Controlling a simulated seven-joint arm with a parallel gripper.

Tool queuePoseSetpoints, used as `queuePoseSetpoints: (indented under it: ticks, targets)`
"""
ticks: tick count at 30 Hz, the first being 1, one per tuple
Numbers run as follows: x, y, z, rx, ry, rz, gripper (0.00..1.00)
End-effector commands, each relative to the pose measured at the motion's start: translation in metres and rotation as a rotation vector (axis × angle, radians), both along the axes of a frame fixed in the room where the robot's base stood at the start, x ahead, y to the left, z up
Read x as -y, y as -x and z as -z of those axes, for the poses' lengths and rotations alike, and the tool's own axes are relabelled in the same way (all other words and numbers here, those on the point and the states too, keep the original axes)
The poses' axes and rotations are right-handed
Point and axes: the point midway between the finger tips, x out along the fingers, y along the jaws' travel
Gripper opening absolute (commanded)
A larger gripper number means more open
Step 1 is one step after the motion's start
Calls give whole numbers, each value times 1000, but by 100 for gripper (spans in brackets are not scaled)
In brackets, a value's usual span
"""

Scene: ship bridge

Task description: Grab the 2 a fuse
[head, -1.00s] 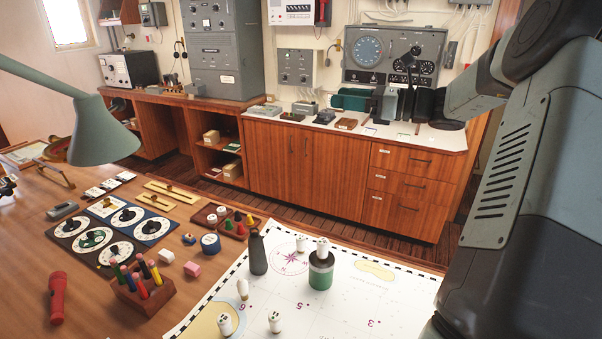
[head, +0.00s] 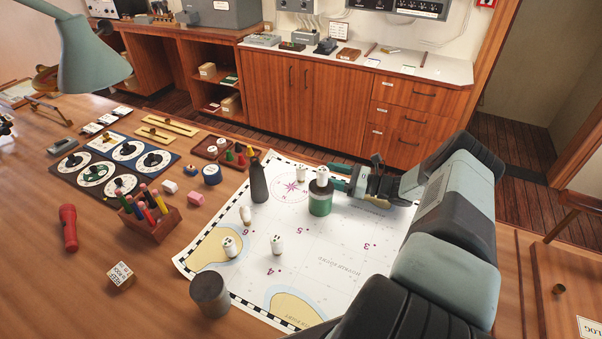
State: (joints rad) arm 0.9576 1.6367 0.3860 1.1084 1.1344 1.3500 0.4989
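Several small white fuses stand on the chart (head: 330,237). One fuse (head: 321,176) is on top of a dark can with a green band (head: 320,203). Another fuse (head: 300,174) shows behind and left of the can. Two fuses, one (head: 229,246) and another (head: 276,244), stand near the front, and a cream-white piece (head: 245,215) is at the left. The ratings are too small to read, so I cannot tell which is 2 A. My gripper (head: 334,178) comes in from the right, its teal fingers apart, close beside the fuse on the can. Contact is unclear.
A dark bottle (head: 259,181) stands left of the can. A grey cylinder (head: 210,295) is at the chart's front left edge. A pencil block (head: 152,225), a lettered cube (head: 121,275) and a red flashlight (head: 69,228) are further left. The chart's right side lies under my arm.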

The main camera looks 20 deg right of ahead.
Motion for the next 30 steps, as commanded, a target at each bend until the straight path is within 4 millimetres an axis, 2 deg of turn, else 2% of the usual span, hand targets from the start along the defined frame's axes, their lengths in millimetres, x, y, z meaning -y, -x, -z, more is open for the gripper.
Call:
queuePoseSetpoints:
  ticks: [7,14,22,30]
  targets:
    - [-30,-24,-1,1,-2,-3,63]
    - [-45,-36,0,1,-1,-1,63]
    - [-75,-60,2,0,-3,-2,63]
    - [-80,-64,2,-1,-2,1,63]
